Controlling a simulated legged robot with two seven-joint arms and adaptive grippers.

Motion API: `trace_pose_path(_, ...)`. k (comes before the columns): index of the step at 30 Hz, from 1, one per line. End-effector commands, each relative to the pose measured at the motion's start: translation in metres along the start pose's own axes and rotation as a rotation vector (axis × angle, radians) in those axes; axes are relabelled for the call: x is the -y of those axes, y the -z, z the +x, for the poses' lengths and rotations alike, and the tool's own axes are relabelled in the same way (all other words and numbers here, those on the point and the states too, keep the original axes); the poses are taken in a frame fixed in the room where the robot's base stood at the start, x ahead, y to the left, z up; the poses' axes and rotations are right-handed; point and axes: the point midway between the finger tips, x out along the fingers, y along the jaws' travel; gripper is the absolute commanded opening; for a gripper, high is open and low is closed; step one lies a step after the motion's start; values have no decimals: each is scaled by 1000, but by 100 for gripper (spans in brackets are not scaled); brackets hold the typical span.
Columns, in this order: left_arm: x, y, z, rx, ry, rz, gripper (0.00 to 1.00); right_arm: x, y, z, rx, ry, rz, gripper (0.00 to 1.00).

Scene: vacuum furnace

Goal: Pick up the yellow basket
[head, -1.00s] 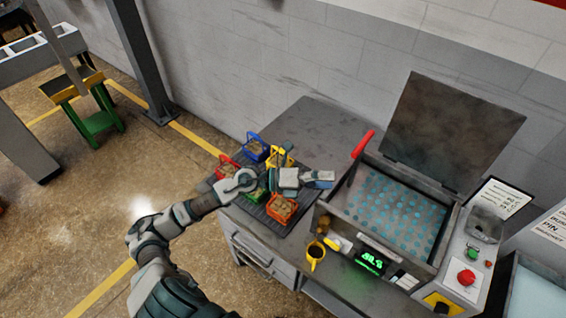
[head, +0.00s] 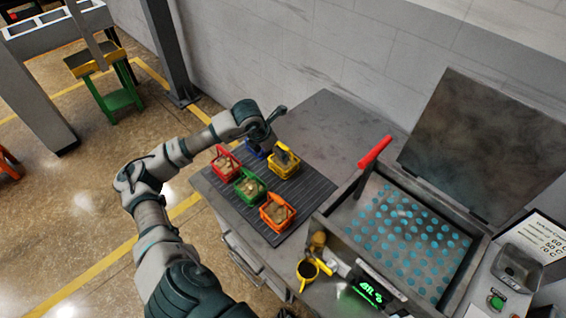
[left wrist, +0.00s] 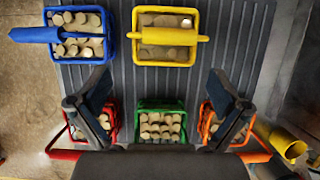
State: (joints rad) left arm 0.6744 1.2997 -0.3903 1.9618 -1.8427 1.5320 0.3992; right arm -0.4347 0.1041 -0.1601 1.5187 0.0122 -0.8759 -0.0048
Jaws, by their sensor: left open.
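The yellow basket (head: 289,166) stands on the dark ribbed mat at the back right of the group, with a dark part of my gripper over it in the head view. In the left wrist view the yellow basket (left wrist: 165,60) is at top centre, holding pale round pieces, with its handle across the top. My left gripper (head: 277,132) is above the back of the mat. In the left wrist view the left gripper (left wrist: 160,95) is open and empty, fingers spread wide below the yellow basket's image. My right gripper is not in view.
A blue basket (left wrist: 80,48) stands left of the yellow one. Red (head: 226,166), green (head: 250,188) and orange (head: 277,212) baskets share the mat (head: 309,190). Right of it are a yellow cup (head: 307,270) and the open furnace (head: 410,230) with a red handle (head: 375,151).

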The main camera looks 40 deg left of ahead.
Motion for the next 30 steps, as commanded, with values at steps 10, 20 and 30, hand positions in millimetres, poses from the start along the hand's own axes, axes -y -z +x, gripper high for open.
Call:
trace_pose_path(10, -3, 1, 44, 1, 4, -1, 100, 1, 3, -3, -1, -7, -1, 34)
trace_pose_path(20, -2, -2, 89, 1, 6, -2, 100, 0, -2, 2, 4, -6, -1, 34)
trace_pose_path(30, 1, -3, 92, 2, 2, 1, 82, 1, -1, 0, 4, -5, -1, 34)
